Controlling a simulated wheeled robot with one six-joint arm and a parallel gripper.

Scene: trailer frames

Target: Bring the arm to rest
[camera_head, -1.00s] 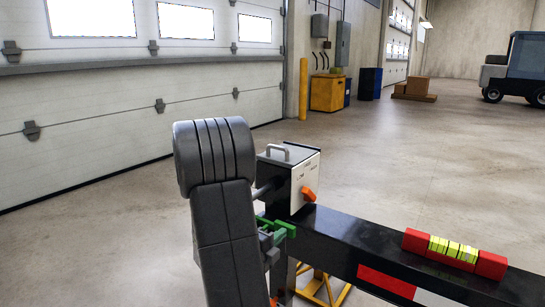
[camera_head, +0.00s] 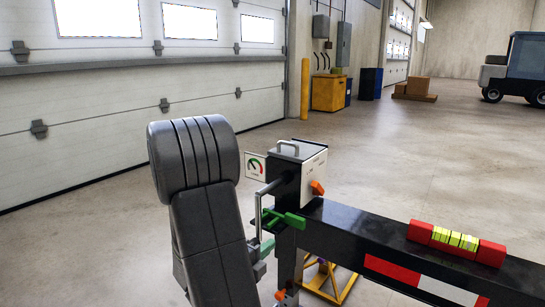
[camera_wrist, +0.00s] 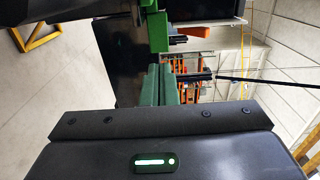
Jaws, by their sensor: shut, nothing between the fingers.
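My arm's grey link (camera_head: 210,215) stands in front of the trailer frame in the head view. My gripper (camera_wrist: 159,68) shows in the wrist view with its green fingers together and nothing held. In the head view the arm mostly hides it. A green part (camera_head: 290,221) sits at the end of the black trailer beam (camera_head: 340,225), beside the arm. A green block (camera_wrist: 157,30) also shows past my fingertips in the wrist view; whether they touch is unclear.
A black and white box (camera_head: 300,170) with a bent metal rod (camera_head: 259,205) stands on the beam's end. A red level (camera_head: 457,243) lies on the beam. A yellow stand (camera_head: 325,280) is below. Open floor lies behind, and a garage door (camera_head: 100,110) is at left.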

